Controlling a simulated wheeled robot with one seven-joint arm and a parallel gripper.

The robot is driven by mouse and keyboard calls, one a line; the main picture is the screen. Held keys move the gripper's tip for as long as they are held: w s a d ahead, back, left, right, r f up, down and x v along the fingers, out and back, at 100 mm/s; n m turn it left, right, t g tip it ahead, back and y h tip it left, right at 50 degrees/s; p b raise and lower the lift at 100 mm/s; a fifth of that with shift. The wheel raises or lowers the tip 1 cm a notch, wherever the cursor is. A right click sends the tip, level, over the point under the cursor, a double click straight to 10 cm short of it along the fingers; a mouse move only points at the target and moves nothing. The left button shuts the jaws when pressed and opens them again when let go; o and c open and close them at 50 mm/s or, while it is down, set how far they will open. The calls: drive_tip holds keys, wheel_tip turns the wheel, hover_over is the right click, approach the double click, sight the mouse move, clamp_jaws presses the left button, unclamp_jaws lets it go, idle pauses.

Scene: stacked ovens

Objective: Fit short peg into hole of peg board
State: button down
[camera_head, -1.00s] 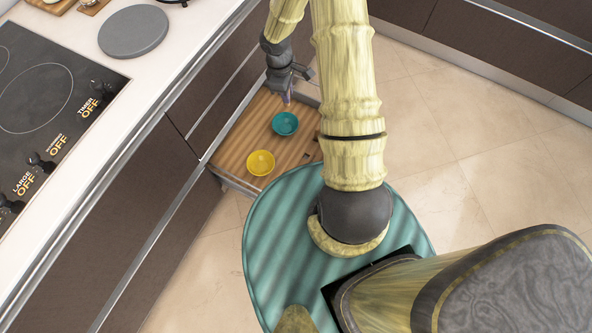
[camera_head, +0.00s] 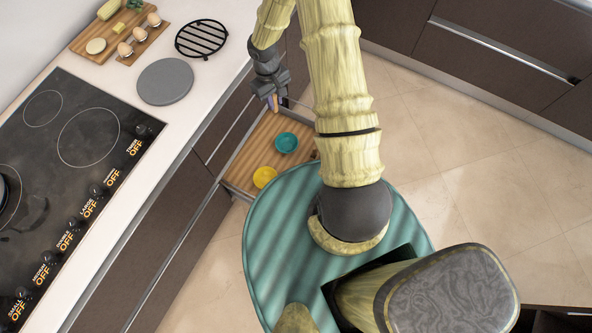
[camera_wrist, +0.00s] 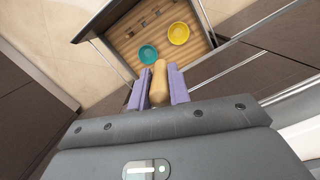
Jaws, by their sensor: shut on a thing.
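My gripper (camera_wrist: 159,88) is shut on a tan wooden peg (camera_wrist: 159,82) with a rounded end, which shows between its two purple fingers in the wrist view. In the head view my gripper (camera_head: 273,100) is above the open drawer (camera_head: 235,190), at its far end, and the peg there is small and partly hidden. A narrow wooden board (camera_head: 145,40) on the counter at the top left carries several rounded pale-topped pieces. I cannot tell whether it is the peg board; no empty hole is clear.
The drawer holds a teal bowl (camera_head: 287,142) and a yellow bowl (camera_head: 264,177). A grey round plate (camera_head: 165,82), a black round rack (camera_head: 201,38) and a cutting board (camera_head: 92,43) with food lie on the counter. The black cooktop (camera_head: 75,170) is at the left. Floor is clear at the right.

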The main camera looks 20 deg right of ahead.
wheel_tip(320, 180, up, 9)
drive_tip(key=a+m+p, duration=0.2)
drive_tip(key=m+p, duration=0.1)
drive_tip(key=p, duration=0.6)
drive_tip(key=shift+a, duration=0.1)
